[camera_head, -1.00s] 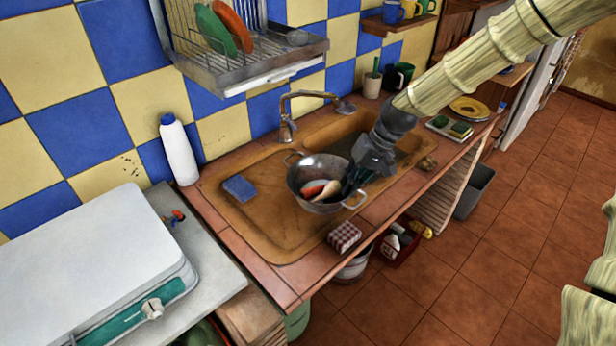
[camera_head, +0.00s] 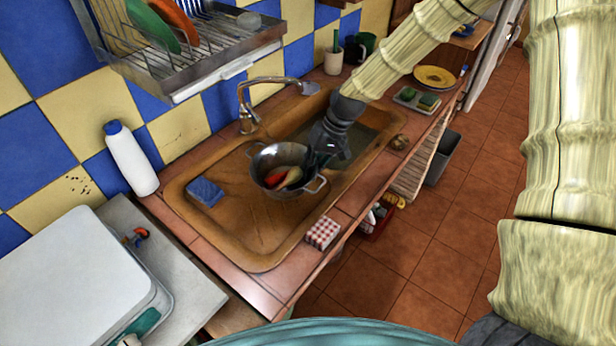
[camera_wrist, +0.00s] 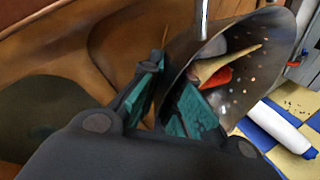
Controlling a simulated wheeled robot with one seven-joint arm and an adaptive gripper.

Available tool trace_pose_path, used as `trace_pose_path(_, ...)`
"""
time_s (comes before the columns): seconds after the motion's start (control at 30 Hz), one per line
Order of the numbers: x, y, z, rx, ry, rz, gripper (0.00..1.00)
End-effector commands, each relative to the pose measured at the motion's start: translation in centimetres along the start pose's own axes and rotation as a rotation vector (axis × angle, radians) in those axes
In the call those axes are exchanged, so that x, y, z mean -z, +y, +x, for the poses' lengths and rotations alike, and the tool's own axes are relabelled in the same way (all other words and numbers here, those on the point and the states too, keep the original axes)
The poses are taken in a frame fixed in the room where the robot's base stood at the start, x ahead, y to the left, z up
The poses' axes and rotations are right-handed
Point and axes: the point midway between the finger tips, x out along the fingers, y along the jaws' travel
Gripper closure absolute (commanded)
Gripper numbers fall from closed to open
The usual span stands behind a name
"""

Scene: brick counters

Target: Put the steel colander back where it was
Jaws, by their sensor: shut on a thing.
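The steel colander (camera_head: 268,158) is a grey perforated bowl with side handles, over the brown sink (camera_head: 245,240). It holds a red thing and a cream-coloured thing. My gripper (camera_head: 315,161) is at its right side, shut on its rim. In the wrist view, the teal-padded fingers of my gripper (camera_wrist: 172,92) pinch the wall of the tilted-looking colander (camera_wrist: 262,52). I cannot tell whether its underside touches the sink.
A blue sponge (camera_head: 205,192) lies left of the colander. The faucet (camera_head: 247,113) stands behind it, and a white bottle (camera_head: 131,160) stands at the left. A checkered box (camera_head: 322,233) sits on the front edge. A dish rack (camera_head: 190,60) hangs above.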

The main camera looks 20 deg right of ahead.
Motion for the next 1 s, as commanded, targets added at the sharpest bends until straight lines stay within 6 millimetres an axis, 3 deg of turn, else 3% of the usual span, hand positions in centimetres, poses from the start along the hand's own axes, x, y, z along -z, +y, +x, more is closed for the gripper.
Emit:
trace_pose_path(0.5, 0.0, 1.5, 3.6, 0.000, -0.001, -0.001, 1.00)
trace_pose_path(0.9, 0.1, 1.7, 4.1, 0.000, 0.000, -0.002, 1.00)
trace_pose_path(1.0, 0.1, 1.7, 4.1, 0.000, 0.000, -0.002, 0.80)
